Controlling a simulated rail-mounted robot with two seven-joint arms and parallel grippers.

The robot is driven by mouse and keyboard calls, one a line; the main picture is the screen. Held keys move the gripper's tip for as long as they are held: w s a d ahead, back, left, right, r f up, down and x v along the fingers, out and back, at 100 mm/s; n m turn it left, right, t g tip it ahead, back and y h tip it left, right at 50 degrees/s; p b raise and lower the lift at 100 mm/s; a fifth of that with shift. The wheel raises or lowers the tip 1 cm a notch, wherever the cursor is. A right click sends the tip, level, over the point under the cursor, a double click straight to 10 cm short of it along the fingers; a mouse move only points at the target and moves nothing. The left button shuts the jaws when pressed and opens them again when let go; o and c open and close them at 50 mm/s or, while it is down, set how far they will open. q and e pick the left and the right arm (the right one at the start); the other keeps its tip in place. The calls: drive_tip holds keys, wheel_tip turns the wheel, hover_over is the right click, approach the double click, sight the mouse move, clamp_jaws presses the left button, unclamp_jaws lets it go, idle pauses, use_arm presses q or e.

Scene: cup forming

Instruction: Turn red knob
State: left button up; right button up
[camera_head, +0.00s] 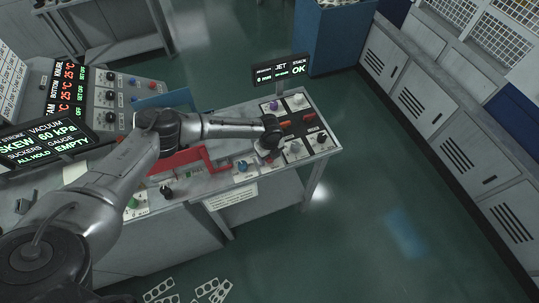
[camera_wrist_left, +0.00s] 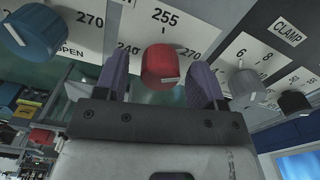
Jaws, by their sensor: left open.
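The red knob (camera_wrist_left: 159,66) shows in the left wrist view, with a white pointer line near its lower edge. It sits on a white dial plate marked 240, 255 and 270. My left gripper (camera_wrist_left: 161,72) is open, with one purple finger on each side of the knob and a visible gap on both sides. My right gripper is in neither view.
A blue knob (camera_wrist_left: 33,32) is left of the red one; a grey knob (camera_wrist_left: 245,86) and a black knob (camera_wrist_left: 295,103) are to its right. The jet display (camera_head: 281,70) stands behind the panel. Open floor (camera_head: 390,200) lies to the right.

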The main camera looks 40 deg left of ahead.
use_arm(q)
drive_tip(key=shift+f, duration=0.2)
drive_tip(key=shift+c, duration=0.3)
drive_tip(key=c, duration=0.9)
drive_tip(key=shift+o, duration=0.2)
